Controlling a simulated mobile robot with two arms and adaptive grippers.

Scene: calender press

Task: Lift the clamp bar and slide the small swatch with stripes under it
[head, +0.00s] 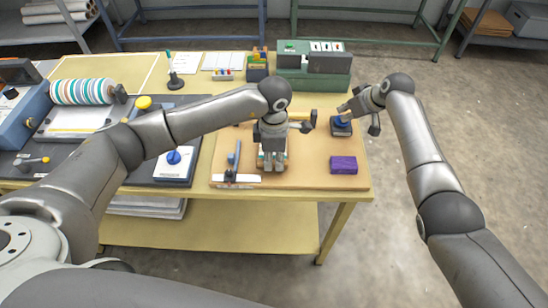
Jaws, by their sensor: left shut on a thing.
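My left gripper (273,168) points down over the tan board (310,177) and is shut on a small, mostly hidden thing. Coloured edges show beside its fingers, so it looks like the striped swatch (261,156). My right gripper (344,109) is just above a small dark block with a blue knob (341,121) at the board's back right. I cannot tell whether its fingers are apart or touch the knob. I cannot make out for sure which part is the clamp bar. The press (22,110), with a striped roll (83,91), stands at the far left.
A purple block (343,164) lies at the board's right. A white ruler-like strip (236,178) and a blue-handled tool (236,158) lie left of my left gripper. A green box (315,80) stands at the back. A blue-knobbed panel (174,164) is further left.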

